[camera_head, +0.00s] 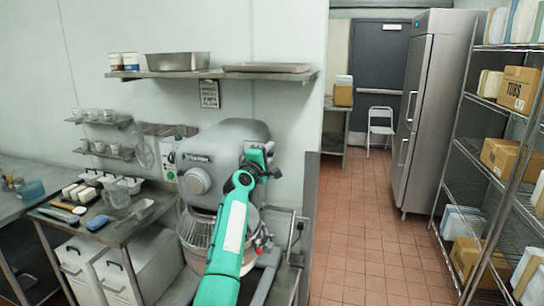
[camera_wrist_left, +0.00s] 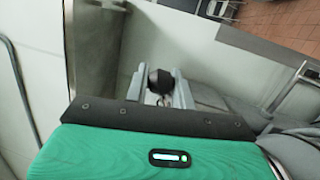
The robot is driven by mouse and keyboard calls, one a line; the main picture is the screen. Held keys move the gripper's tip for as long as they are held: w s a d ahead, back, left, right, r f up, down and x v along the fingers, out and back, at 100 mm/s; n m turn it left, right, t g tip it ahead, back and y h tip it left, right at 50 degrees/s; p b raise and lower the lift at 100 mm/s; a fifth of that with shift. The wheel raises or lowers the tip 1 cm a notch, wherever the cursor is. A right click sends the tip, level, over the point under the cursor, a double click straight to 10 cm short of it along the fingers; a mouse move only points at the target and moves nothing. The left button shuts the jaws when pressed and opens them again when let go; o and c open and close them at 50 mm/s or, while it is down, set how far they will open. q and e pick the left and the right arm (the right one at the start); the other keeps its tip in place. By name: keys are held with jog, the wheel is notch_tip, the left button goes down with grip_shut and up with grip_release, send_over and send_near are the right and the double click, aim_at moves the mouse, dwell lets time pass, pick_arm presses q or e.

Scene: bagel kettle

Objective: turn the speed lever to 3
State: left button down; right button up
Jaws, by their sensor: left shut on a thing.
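The large grey stand mixer (camera_head: 228,140) stands against the wall in the head view. My left arm, green and black, reaches up from the bottom to the mixer's right side. My left gripper (camera_head: 262,158) is at the upper right of the mixer head, where its dark wrist hides most of the fingers. In the left wrist view, the two grey fingers are closed around a black knob (camera_wrist_left: 160,80), which looks like the speed lever's end. The lever's shaft and the speed numbers cannot be made out. My right gripper is not in view.
A wire bowl guard (camera_head: 197,232) sits below the mixer head. A steel side table (camera_head: 118,232) with tubs and tools stands left. A shelf (camera_head: 215,74) with pans hangs above. The tiled floor (camera_head: 360,225) on the right is clear, before a wire rack (camera_head: 462,160).

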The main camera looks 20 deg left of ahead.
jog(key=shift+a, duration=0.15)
pick_arm(q)
jog(key=c, duration=1.5)
grip_release()
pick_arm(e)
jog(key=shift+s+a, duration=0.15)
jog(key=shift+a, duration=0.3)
pick_arm(q)
jog(key=shift+s, duration=0.1)
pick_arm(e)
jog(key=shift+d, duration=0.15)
